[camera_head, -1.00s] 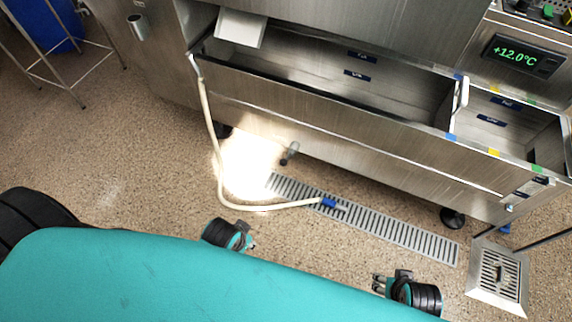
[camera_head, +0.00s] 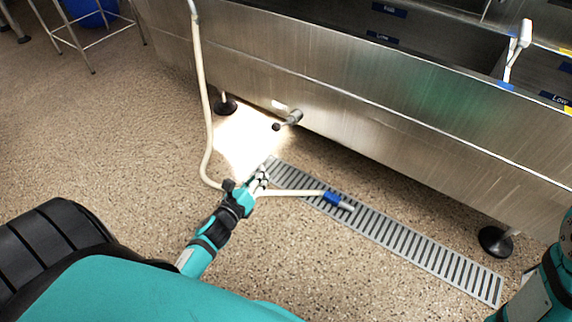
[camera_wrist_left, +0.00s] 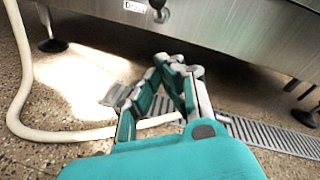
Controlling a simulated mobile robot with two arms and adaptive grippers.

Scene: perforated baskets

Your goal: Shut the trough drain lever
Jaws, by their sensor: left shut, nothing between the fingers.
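The trough (camera_head: 330,90) is a long stainless steel basin across the upper part of the head view. The drain lever (camera_head: 278,126), with a dark knob, shows on a short grey drain outlet (camera_head: 293,118) under the trough. In the left wrist view the knob (camera_wrist_left: 161,16) is at the top, beside a white "Drain" label (camera_wrist_left: 135,6). My left gripper (camera_head: 262,172) is shut and empty, below and slightly left of the lever, apart from it. My right arm shows at the lower right; its gripper is out of view.
A cream hose (camera_head: 204,110) hangs down from the trough and runs behind my left gripper to a blue-collared end (camera_head: 332,198) on the floor grate (camera_head: 420,246). Trough feet (camera_head: 495,241) stand on the floor. A wire stand (camera_head: 80,35) is at the upper left.

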